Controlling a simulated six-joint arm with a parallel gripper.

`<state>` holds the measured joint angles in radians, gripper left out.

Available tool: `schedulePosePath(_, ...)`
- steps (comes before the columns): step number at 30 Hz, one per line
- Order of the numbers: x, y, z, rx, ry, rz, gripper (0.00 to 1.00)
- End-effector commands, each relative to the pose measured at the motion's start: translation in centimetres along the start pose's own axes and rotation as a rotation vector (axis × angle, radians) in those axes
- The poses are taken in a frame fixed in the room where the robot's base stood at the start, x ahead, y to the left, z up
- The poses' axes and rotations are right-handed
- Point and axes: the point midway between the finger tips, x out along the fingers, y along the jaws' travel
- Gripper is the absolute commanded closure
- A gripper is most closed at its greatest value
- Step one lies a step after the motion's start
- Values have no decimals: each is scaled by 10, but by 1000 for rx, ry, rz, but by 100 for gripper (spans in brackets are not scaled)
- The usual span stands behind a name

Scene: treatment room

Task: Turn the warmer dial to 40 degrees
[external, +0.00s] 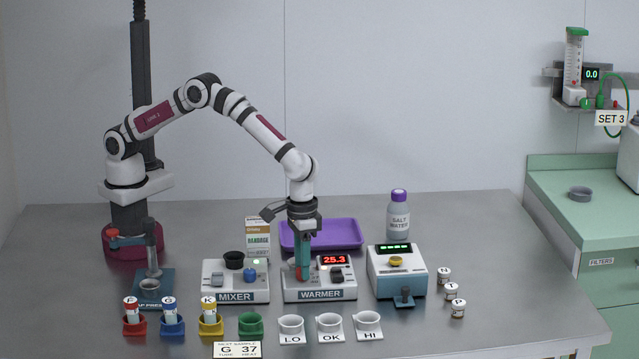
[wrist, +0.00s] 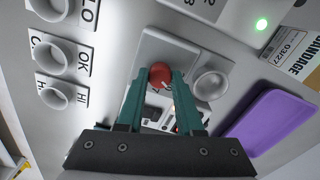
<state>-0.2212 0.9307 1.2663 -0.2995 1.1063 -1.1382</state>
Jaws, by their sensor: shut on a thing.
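The warmer (external: 320,294) is a white box with a grey front labelled WARMER, at the middle of the table. Its red display (external: 334,260) reads 25.3. My gripper (external: 302,274) points straight down over the left part of the warmer. In the wrist view, the red dial (wrist: 160,74) sits between the two teal fingertips, and my gripper (wrist: 162,80) is shut on it. In the external view the fingers mostly hide the dial. The dial's scale and pointer cannot be read clearly.
The mixer (external: 236,296) stands close on the left, and a teal-and-white device (external: 397,276) on the right. A purple tray (external: 345,236) lies behind. LO, OK and HI cups (external: 330,325) stand in front. A card (external: 237,350) reads G and 37.

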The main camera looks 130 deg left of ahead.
Motion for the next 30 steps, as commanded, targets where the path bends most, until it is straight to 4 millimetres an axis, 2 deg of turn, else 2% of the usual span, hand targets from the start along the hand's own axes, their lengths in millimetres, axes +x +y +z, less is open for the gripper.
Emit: schedulePosePath(30,0,0,0,963,-1,-1,100)
